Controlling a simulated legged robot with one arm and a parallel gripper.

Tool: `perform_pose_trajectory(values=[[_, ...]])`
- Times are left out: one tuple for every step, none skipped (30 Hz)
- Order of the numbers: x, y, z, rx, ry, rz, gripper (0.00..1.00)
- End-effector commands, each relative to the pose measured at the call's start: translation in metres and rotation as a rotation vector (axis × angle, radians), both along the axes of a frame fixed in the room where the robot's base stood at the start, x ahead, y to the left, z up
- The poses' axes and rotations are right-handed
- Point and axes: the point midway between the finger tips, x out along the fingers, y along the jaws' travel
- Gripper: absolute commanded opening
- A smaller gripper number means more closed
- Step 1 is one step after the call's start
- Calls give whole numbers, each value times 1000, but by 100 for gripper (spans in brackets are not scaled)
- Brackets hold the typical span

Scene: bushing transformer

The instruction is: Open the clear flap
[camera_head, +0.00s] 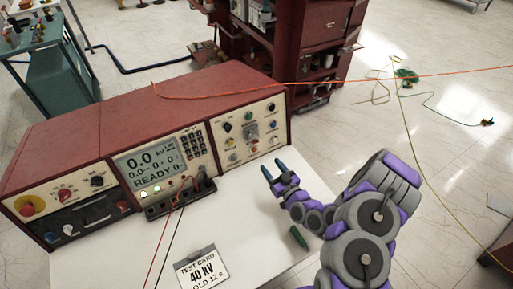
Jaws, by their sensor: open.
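A red test console (150,110) with cream front panels stands on a white table. I cannot make out the clear flap with certainty; a small pale, framed fitting (251,131) among the knobs on the right panel may be it, and whether it is open or shut is too small to tell.
A test card (202,269) stands at the table's front. Red and black leads run from the terminals below the console's display (155,165). An orange cable (350,79) crosses above the console. White table (235,220) is clear below the gripper.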

Motion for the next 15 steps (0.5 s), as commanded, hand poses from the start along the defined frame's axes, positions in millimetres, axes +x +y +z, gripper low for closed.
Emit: perform_pose_trajectory(values=[[5, 3, 0, 1, -3, 1, 55], [9, 5, -1, 1, -4, 0, 55], [13, 6, -1, 2, -5, 0, 55], [16, 7, 0, 3, -4, -1, 55], [19, 9, 0, 4, -4, -1, 55], [22, 12, -1, 5, -2, 1, 55], [25, 14, -1, 5, -2, 1, 55], [27, 16, -1, 6, -1, 1, 55], [31, 19, -1, 4, 1, 0, 55], [35, 22, -2, 2, 0, 1, 55], [38, 24, -2, 1, -1, 1, 55], [42, 28, -2, -1, -3, 2, 55], [45, 30, -1, 0, -4, 1, 55], [49, 32, -1, 1, -4, 0, 55], [52, 36, -1, 1, -4, -1, 55]])
